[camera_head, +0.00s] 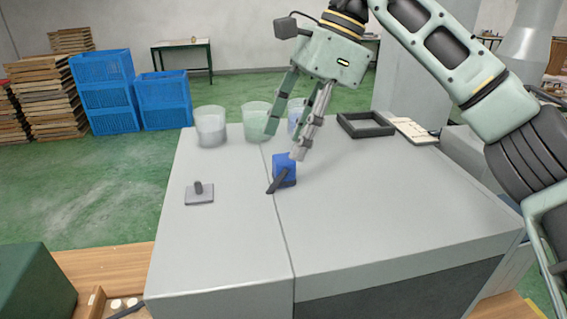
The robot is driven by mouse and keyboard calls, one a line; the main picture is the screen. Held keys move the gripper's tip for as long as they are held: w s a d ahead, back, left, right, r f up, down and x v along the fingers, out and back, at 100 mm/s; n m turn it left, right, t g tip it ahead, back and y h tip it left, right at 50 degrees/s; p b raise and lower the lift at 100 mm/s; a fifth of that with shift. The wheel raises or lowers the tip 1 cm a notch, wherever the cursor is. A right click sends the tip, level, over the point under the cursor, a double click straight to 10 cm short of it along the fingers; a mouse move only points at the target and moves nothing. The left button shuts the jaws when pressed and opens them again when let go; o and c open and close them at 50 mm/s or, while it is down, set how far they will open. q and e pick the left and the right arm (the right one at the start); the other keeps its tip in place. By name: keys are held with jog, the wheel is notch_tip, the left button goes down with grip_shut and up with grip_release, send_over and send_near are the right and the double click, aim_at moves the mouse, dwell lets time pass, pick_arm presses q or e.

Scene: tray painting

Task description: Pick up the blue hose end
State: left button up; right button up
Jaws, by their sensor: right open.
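A small blue block (284,163), which I take to be the blue hose end, sits on the grey tabletop (380,210) near its middle. A dark elongated piece (274,184) lies against its front and slants down to the left. My right gripper (285,141) hangs from above, just behind and above the block. Its fingers are apart and nothing is held between them. The right fingertip is close to the block's top; I cannot tell whether they touch. My left gripper is not in view.
Three translucent cups, a whitish one (211,128), a greenish one (255,121) and a bluish one (294,112) partly behind my gripper, stand at the back. A dark frame (366,125) and a pale flat item (412,131) lie back right. A grey handled plate (199,198) lies left. The front right is clear.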

aim_at(287, 157)
jog(key=shift+s+a+f, duration=0.1)
jog(key=shift+s+f, duration=0.05)
jog(key=shift+f, duration=0.25)
jog(key=shift+p+x, duration=0.8)
jog(key=shift+x, duration=1.5)
jog(key=c, duration=1.1)
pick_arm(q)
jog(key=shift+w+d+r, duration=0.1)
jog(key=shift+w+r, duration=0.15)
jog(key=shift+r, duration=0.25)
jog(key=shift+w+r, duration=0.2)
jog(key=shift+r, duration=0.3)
pick_arm(e)
jog(key=shift+c, duration=0.2)
jog(key=shift+r, duration=0.1)
